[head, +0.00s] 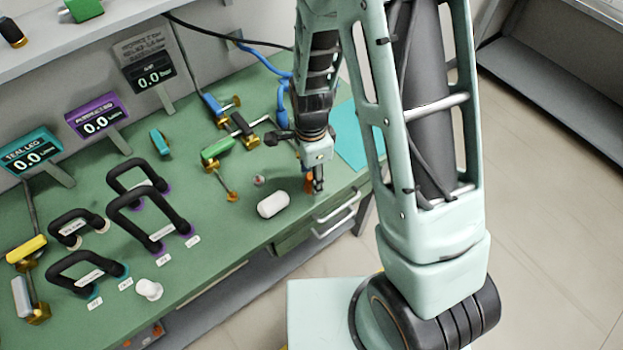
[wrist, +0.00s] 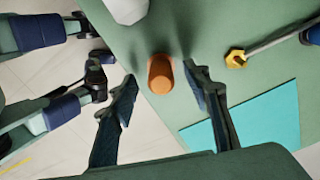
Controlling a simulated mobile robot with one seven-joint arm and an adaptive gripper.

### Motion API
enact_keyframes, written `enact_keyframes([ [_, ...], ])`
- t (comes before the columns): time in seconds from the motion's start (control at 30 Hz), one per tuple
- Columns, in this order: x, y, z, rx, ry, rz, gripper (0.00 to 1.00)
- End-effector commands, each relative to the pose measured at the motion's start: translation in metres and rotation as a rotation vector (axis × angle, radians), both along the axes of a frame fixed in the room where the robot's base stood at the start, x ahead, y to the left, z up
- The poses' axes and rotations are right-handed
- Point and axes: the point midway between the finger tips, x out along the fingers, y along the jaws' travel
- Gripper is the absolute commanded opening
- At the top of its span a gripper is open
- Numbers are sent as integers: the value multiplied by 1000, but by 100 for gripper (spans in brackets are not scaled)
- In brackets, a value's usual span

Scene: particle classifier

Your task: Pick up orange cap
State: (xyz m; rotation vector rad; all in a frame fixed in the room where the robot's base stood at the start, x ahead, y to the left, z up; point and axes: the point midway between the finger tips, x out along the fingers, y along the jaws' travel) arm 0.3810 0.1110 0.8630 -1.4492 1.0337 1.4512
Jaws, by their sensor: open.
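The orange cap (wrist: 160,74) stands on the green bench top between the two fingers of my gripper in the wrist view. My gripper (wrist: 160,90) is open, with one finger on each side of the cap and a gap on both sides. In the head view, my gripper (head: 318,186) points down near the bench's front edge. Only a small sliver of the orange cap (head: 309,184) shows there, mostly hidden by the fingers.
A white cylinder (head: 272,204) lies just left of my gripper. A teal mat (head: 350,140) lies on the bench behind and right. Brass valves with a green handle (head: 217,149) and black handles stand farther left. Drawers (head: 334,211) are below the front edge.

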Motion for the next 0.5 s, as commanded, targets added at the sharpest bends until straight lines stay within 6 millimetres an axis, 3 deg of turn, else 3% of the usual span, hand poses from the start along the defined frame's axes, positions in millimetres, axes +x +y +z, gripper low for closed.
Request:
enact_keyframes([
  [0.2, 0, 0, -19, 0, 0, 0, 44],
  [0.47, 1, 0, -20, 1, -2, 0, 44],
  [0.5, 1, 0, -20, 1, -2, 0, 40],
])
